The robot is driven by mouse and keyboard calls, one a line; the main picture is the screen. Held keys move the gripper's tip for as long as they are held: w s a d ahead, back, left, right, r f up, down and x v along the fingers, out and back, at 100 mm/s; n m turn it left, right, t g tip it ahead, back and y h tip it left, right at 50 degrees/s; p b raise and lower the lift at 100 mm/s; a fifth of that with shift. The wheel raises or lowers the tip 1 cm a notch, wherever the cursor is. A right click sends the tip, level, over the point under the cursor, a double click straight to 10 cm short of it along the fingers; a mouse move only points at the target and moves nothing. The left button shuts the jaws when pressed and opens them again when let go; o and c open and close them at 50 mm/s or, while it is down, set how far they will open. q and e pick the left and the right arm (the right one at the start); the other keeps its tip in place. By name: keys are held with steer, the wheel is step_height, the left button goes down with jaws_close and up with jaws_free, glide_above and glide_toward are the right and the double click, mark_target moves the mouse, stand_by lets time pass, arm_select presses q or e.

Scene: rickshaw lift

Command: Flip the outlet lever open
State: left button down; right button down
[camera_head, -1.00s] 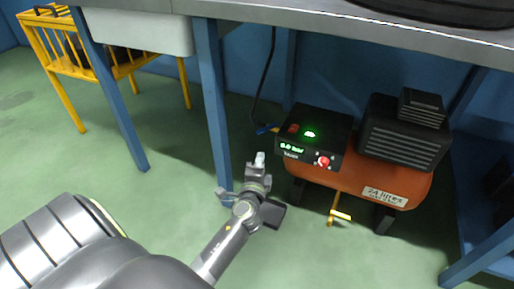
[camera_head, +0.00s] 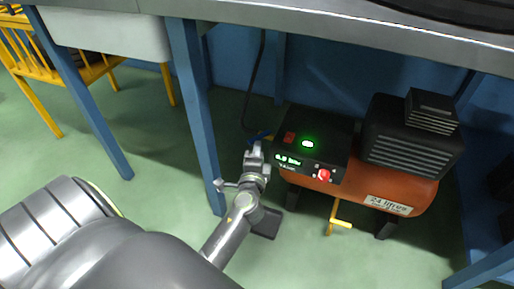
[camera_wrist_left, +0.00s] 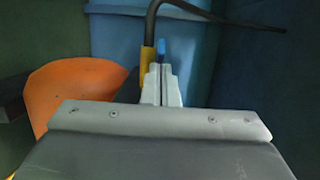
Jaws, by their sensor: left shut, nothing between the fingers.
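The outlet lever (camera_head: 262,136) is a small blue handle at the left end of the compressor, by the foot of a black hose. In the left wrist view the blue lever (camera_wrist_left: 162,50) stands up just beyond the fingertips, beside a yellow fitting (camera_wrist_left: 147,62). My left gripper (camera_head: 255,151) is shut and empty, its tips right by the lever; its closed fingers also show in the left wrist view (camera_wrist_left: 162,76). I cannot tell whether they touch the lever. The fingers hide the lever's lower part. My right gripper is not in view.
The orange compressor tank (camera_head: 365,189) carries a black control box (camera_head: 318,140) with a green display and red knob. A yellow handle (camera_head: 340,224) hangs beneath. A blue bench leg (camera_head: 197,100) stands close left of my gripper. The bench top (camera_head: 300,18) is overhead.

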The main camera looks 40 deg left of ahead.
arm_select(q)
steer(key=shift+s, duration=0.1)
steer(key=shift+a+r+m+t+h, duration=0.1)
steer(key=shift+a+m+t+h, duration=0.3)
steer(key=shift+h, duration=0.3)
steer(key=a+m+h+p, duration=0.1)
steer(key=m+h, duration=0.1)
steer(key=shift+s+a+t+h, duration=0.1)
steer(key=shift+a+t+h, duration=0.1)
steer(key=shift+t+h, duration=0.15)
steer(key=shift+a, duration=0.25)
steer(key=shift+w+a+b, duration=0.35)
steer(key=shift+w+a, duration=0.15)
steer(key=shift+a, duration=0.35)
steer(key=shift+w+a+b, duration=0.3)
steer(key=shift+w+a, duration=0.15)
steer(key=shift+a, duration=0.4)
steer(key=shift+w+a+b, duration=0.35)
steer(key=shift+w+a, duration=0.15)
steer(key=shift+a, duration=0.35)
steer(key=shift+w+a, duration=0.1)
